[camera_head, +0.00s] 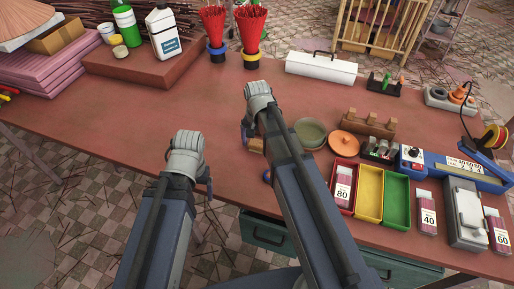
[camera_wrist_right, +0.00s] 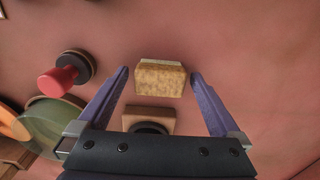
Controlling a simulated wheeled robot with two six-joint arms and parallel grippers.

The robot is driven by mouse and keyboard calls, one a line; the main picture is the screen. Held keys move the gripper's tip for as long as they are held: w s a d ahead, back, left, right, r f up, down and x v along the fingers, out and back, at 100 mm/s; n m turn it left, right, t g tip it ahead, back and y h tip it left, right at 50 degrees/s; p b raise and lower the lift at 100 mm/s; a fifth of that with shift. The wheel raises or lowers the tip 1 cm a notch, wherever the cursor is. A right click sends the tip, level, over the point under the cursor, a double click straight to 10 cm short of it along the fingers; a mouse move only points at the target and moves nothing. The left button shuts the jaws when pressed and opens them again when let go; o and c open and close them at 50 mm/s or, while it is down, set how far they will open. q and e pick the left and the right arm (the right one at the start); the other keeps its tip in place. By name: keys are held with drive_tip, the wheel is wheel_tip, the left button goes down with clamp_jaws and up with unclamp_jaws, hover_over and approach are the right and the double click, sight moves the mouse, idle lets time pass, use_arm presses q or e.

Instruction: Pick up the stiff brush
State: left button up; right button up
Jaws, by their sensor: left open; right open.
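What looks like the stiff brush, a tan block with a rough, bristly face (camera_wrist_right: 160,80), lies on the table in the right wrist view. In the head view a small tan piece of it (camera_head: 256,145) shows beside my right arm. My right gripper (camera_wrist_right: 159,74) is open, with one finger on each side of the block and gaps on both sides. I cannot tell its height above the table. My left gripper (camera_head: 208,183) is at the table's front edge, away from the brush; its jaws are mostly hidden by its arm.
A wooden block with a black round part (camera_wrist_right: 150,120) lies close to the brush, between my right fingers. A red-handled tool with a black disc (camera_wrist_right: 67,78) is left of them. A green bowl (camera_head: 310,132), terracotta lid (camera_head: 344,143) and coloured trays (camera_head: 369,192) stand right. The table's left-middle is clear.

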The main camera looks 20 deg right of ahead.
sight(257, 142)
drive_tip(key=c, duration=1.4)
drive_tip(key=shift+o, duration=0.2)
drive_tip(key=shift+r, duration=0.15)
wheel_tip(257, 142, up, 10)
drive_tip(key=p, duration=1)
